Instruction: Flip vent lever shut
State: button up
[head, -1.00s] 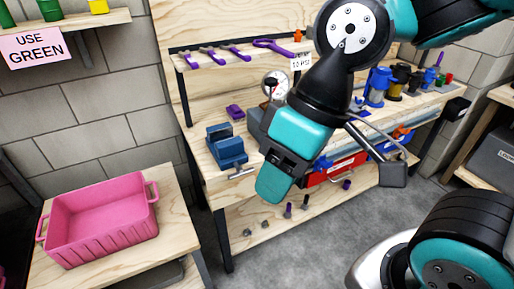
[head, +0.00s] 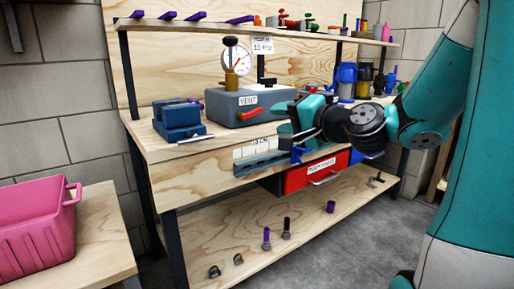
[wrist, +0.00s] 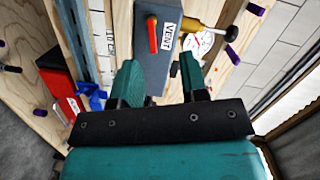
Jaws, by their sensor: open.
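The red vent lever (head: 250,114) sits on the front face of a grey-blue box (head: 222,106), just below its VENT label. It lies nearly level, its free end slightly raised to the right. In the wrist view the red lever (wrist: 152,35) shows ahead, just beyond the fingertips and left of the label. My gripper (head: 294,121) is at the bench front, right of the box. Its teal fingers are apart and empty in the wrist view (wrist: 160,75). They do not appear to touch the lever.
A pressure gauge (head: 237,61) and a brass-coloured fitting with a black knob (head: 231,80) stand at the box. A blue vise (head: 180,120) sits to the left. A red drawer bin (head: 312,174) hangs below the bench edge. A shelf (head: 250,31) with tools runs above.

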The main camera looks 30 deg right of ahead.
jog(key=d+f+m+t+h+b, duration=0.1)
jog(key=d+f+m+h+b, duration=0.1)
jog(key=d, duration=0.2)
jog(key=p, duration=1)
send_near(258, 112)
jog(key=shift+m+t+h, duration=0.3)
jog(key=w+p, duration=0.6)
jog(key=w+a+p, duration=0.1)
jog(key=w+p, duration=0.2)
jog(key=shift+w+d+f+p, duration=0.1)
jog(key=shift+w+p, duration=0.1)
jog(key=shift+w, duration=0.15)
jog(key=shift+w+f+p, duration=0.1)
jog(key=shift+w+p, duration=0.05)
jog(key=shift+w, duration=0.25)
jog(key=shift+c, duration=0.4)
